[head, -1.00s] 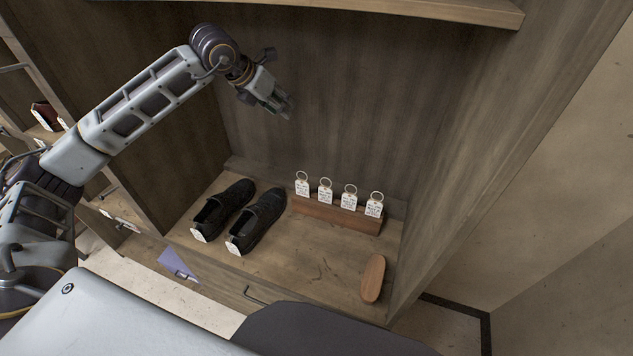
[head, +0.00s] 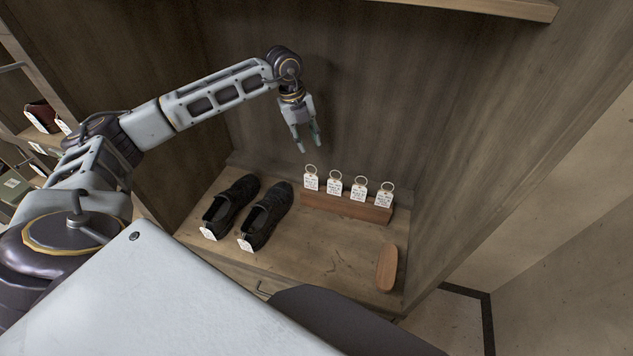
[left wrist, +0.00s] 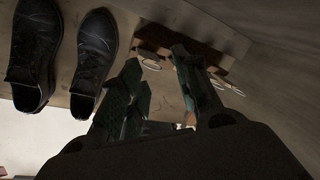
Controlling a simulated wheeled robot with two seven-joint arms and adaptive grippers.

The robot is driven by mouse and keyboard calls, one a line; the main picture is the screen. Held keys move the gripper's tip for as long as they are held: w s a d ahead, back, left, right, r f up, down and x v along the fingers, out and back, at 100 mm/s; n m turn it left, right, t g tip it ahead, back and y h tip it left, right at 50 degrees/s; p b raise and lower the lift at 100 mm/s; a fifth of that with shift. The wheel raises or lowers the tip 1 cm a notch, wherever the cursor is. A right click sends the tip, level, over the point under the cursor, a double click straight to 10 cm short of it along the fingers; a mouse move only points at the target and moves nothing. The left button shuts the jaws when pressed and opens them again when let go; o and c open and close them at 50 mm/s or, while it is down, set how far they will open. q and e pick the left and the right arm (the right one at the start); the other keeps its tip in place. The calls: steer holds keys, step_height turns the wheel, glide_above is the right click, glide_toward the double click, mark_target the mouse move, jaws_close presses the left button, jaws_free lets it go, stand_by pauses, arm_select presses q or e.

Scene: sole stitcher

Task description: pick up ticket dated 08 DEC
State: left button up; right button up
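Several white tickets with metal rings stand in a row in a reddish wooden holder (head: 345,208) on the cabinet shelf. From the left they are the first ticket (head: 311,181), the second (head: 334,187), the third (head: 358,190) and the last (head: 384,197). Their print is too small to read, so I cannot tell which is dated 08 DEC. My left gripper (head: 309,146) is open and empty, pointing down above the left end of the row, apart from it. In the left wrist view its fingers (left wrist: 160,95) are spread, with rings beyond them. My right gripper is not in view.
A pair of black shoes (head: 266,215) with white tags stands left of the holder. A wooden brush or block (head: 387,268) lies at the shelf's front right. Cabinet walls close the back and sides, and an upper shelf (head: 480,8) hangs overhead. The front middle shelf is clear.

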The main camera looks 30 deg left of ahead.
arm_select(q)
steer(key=shift+s+a+f+n+g, duration=0.1)
steer(key=shift+s+n+g, duration=0.2)
steer(key=shift+n, duration=1.45)
steer(key=shift+s+n+g, duration=0.15)
steer(key=shift+s+n, duration=0.15)
steer(key=shift+n, duration=1.4)
steer(key=shift+s+a+f+n+g, duration=0.1)
steer(key=shift+s+n+g, duration=0.2)
steer(key=shift+n, duration=1.45)
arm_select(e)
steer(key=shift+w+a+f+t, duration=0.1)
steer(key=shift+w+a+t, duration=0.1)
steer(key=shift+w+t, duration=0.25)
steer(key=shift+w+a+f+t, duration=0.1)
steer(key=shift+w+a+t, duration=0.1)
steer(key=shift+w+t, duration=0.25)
arm_select(q)
glide_above(311, 178)
steer(key=a, duration=0.1)
step_height(311, 178, down, 7)
steer(key=shift+a+f+p, duration=0.1)
steer(key=shift+a+p, duration=0.05)
steer(key=shift+p, duration=0.2)
steer(key=shift+w+f, duration=0.1)
steer(key=shift+f, duration=0.45)
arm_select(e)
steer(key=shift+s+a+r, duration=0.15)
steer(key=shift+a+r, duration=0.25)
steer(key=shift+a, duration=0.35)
